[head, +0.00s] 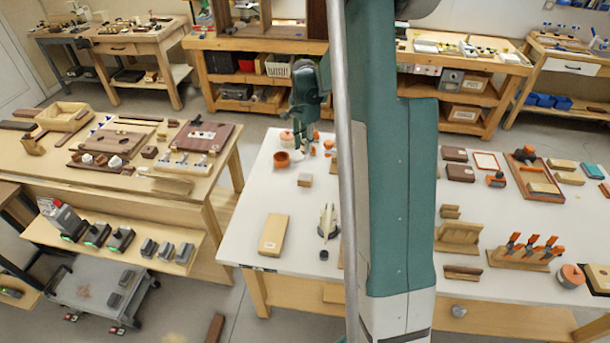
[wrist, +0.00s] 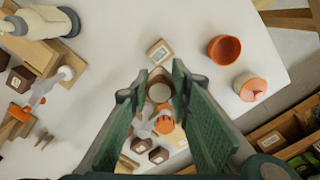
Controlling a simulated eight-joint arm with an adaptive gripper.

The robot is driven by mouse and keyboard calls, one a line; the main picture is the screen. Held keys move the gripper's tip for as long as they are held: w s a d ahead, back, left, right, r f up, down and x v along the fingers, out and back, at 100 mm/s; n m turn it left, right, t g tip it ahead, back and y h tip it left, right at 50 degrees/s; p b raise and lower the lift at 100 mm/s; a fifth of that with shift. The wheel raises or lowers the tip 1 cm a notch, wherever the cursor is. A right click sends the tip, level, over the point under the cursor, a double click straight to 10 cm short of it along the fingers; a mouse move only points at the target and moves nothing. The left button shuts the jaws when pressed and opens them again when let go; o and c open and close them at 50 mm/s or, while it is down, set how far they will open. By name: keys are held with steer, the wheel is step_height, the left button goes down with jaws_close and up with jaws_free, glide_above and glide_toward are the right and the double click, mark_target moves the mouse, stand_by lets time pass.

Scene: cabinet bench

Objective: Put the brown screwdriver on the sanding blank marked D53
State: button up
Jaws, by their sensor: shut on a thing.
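My gripper (wrist: 160,84) is shut on a round-ended thing with a brown rim, seen end-on between the pads. It appears to be the brown screwdriver (wrist: 160,92); its shaft cannot be made out. In the head view my gripper (head: 304,122) is above the back left of the white table, and what it holds is too small to tell. A tan flat blank (head: 273,234) with a white label lies at the table's front left. A small labelled block (head: 305,181) lies behind it and shows just beyond my fingers in the wrist view (wrist: 160,52). I cannot read either label.
An orange bowl (head: 281,159) and a lidded jar (head: 287,137) stand near the back left edge. A grey-and-cream tool (head: 328,222) stands right of the tan blank. My arm hides the table's middle. Wooden racks (head: 518,254), trays and dark blocks fill the right side.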

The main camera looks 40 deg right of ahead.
steer(key=shift+f, duration=3.1)
steer(key=shift+f, duration=1.85)
steer(key=shift+f+b, duration=0.15)
steer(key=shift+b, duration=0.15)
steer(key=o, duration=0.5)
steer(key=shift+c, duration=0.2)
steer(key=o, duration=0.4)
steer(key=shift+r+p, duration=0.35)
steer(key=shift+r, duration=5.8)
